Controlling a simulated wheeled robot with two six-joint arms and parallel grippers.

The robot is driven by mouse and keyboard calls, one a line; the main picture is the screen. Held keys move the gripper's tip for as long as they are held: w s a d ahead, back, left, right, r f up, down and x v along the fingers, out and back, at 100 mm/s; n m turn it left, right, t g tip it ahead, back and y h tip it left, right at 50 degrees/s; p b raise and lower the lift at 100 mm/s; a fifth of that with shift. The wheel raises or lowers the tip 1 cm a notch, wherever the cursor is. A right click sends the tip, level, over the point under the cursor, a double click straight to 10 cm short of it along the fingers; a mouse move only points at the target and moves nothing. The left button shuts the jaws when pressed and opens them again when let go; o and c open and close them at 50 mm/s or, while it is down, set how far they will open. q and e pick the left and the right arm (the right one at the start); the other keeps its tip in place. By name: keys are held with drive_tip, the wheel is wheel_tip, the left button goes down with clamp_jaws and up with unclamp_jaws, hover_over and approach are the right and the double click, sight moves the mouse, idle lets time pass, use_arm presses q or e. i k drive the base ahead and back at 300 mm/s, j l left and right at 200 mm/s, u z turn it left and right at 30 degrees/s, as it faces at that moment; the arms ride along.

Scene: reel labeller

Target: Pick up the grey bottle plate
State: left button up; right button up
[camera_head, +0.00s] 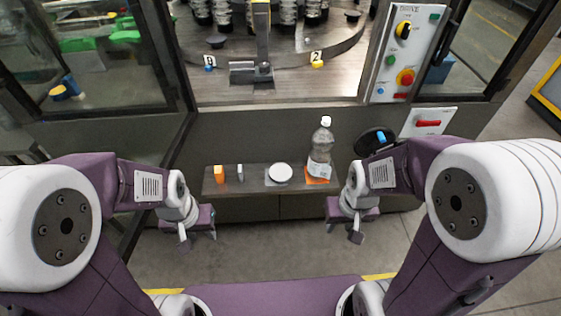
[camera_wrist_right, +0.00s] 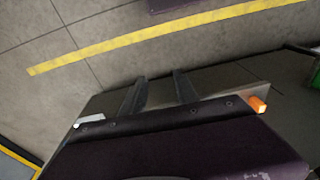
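A flat grey square plate (camera_head: 270,183) lies on the narrow shelf, with a white round disc (camera_head: 280,173) over most of it. A small upright grey block (camera_head: 240,172) stands to its left; I cannot tell for sure which of the two is the grey bottle plate. My left gripper (camera_head: 198,235) is open and empty, in front of the shelf's left end. My right gripper (camera_head: 344,231) is open and empty, in front of the shelf's right end. Its spread fingers (camera_wrist_right: 160,88) show in the right wrist view with nothing between them.
The shelf (camera_head: 255,188) also holds an orange block (camera_head: 219,174) and a clear bottle (camera_head: 320,150) on an orange plate (camera_head: 317,181). The machine's front panel (camera_head: 270,137) rises behind. A control panel (camera_head: 407,50) is at the right. The floor before the shelf is clear.

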sight(279, 172)
drive_tip(key=i+l+u, duration=0.2)
drive_tip(key=l+u, duration=0.15)
drive_tip(key=u, duration=0.15)
drive_tip(key=i+l+u, duration=0.15)
drive_tip(key=l+u, duration=1.75)
drive_tip(key=k+l+u, duration=0.25)
drive_tip(key=u, duration=0.2)
drive_tip(key=l, duration=0.1)
